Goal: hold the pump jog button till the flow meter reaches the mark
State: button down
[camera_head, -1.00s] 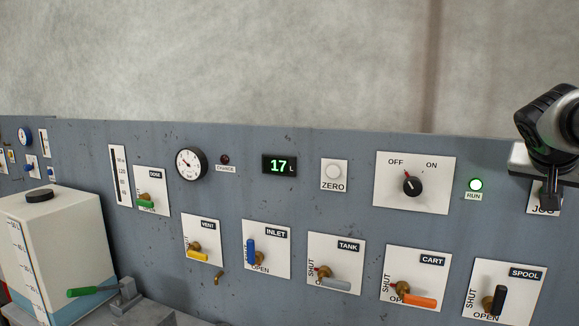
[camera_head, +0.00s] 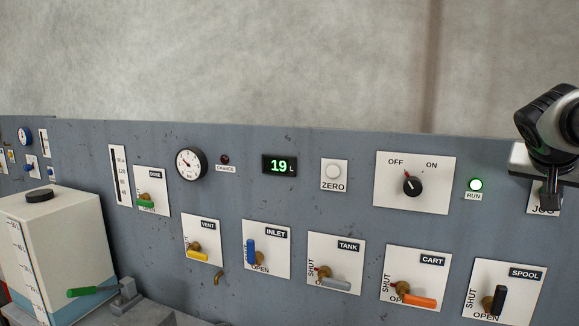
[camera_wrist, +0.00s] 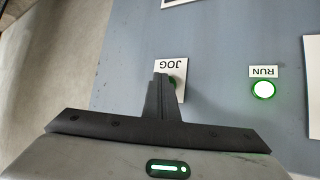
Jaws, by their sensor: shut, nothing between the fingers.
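The jog button sits on a white plate marked JOG (camera_head: 544,209) at the right of the panel, and my gripper (camera_head: 550,204) covers most of it. The fingers appear to be against the button, but the contact itself is hidden. The flow meter (camera_head: 280,166) reads 19 L in green digits. The RUN lamp (camera_head: 475,185) is lit green.
The rotary OFF/ON switch (camera_head: 412,185) has its pointer toward OFF. The ZERO button (camera_head: 333,172) is left of it. INLET (camera_head: 252,250), TANK (camera_head: 330,278), CART (camera_head: 411,298) and SPOOL (camera_head: 499,299) valves line the lower panel. A translucent tank (camera_head: 60,235) stands at left.

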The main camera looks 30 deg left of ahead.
jog(key=shift+s, duration=0.15)
jog(key=shift+s+d+b, duration=0.15)
jog(key=shift+s+b, duration=0.5)
jog(key=shift+s, duration=0.1)
jog(key=shift+s+d+b, duration=0.25)
jog(key=shift+s+b, duration=0.45)
jog(key=shift+s, duration=0.55)
jog(key=shift+s+d+b, duration=0.25)
jog(key=shift+s+b, duration=0.45)
jog(key=shift+s, duration=0.5)
